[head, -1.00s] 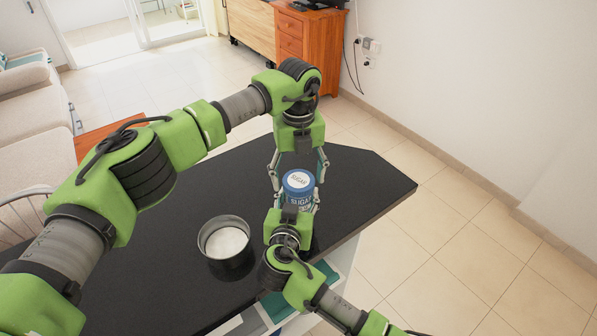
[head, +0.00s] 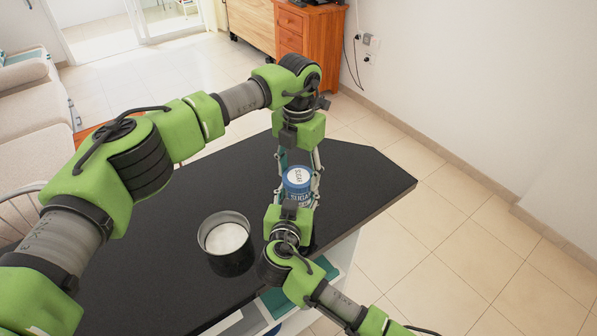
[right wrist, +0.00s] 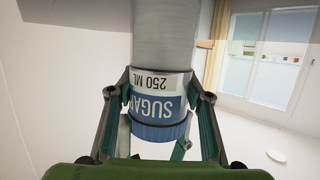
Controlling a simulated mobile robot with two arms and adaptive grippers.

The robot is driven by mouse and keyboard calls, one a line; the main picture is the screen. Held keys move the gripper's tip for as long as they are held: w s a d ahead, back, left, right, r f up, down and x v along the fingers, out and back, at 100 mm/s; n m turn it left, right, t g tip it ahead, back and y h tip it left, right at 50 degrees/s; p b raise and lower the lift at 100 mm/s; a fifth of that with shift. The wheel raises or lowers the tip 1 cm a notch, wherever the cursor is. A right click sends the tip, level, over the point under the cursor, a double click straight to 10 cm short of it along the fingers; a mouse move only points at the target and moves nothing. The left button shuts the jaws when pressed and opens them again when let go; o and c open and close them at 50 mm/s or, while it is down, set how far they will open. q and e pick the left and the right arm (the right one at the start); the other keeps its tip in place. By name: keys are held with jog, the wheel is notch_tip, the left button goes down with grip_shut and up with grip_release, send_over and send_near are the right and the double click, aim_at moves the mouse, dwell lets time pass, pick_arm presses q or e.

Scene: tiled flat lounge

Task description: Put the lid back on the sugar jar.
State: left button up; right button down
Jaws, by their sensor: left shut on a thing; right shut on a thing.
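In the right wrist view the jar (right wrist: 160,100) is upside down between my right fingers. The lid's ribbed rim (right wrist: 160,130) meets the label edge in the wrist view. I cannot tell whether it is fully seated.
A dark round canister (head: 231,262) with white contents stands on the black table (head: 150,250), left of my right gripper. The table's right corner is bare. A wooden cabinet (head: 305,35) stands at the back, and a pale sofa (head: 35,120) is at the left.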

pick_arm(q)
jog(key=m, duration=0.9)
jog(key=o, duration=1.2)
jog(key=shift+o, duration=0.2)
jog(key=shift+r, duration=2.25)
jog(key=shift+c, duration=0.5)
